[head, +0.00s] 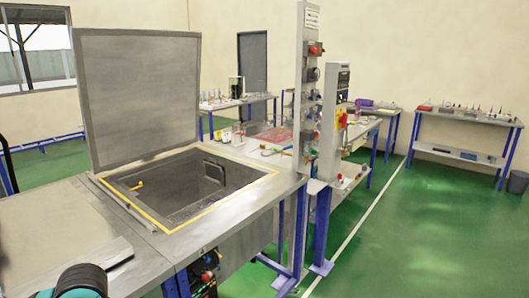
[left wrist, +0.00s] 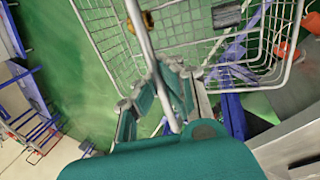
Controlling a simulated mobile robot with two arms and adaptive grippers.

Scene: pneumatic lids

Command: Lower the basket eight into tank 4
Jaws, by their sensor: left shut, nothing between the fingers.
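A wire basket (left wrist: 92,38) fills the upper part of the left wrist view, with a thin metal handle (left wrist: 143,38) running down from the top. My left gripper (left wrist: 165,78), teal with grey fingers, is shut. The handle crosses the fingers in this view; I cannot tell whether it touches them. A dark tag hangs on the basket, its marking unreadable. In the head view an open tank (head: 205,180) with a yellow border is sunk in the grey bench. Its grey lid (head: 140,95) stands raised behind it. No tank number is readable. My right gripper is not in view.
A control column (head: 308,90) with switches stands right of the tank. A second panel (head: 337,110) stands beside it. Tables with small items line the back and right walls. A teal part of mine shows at lower left.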

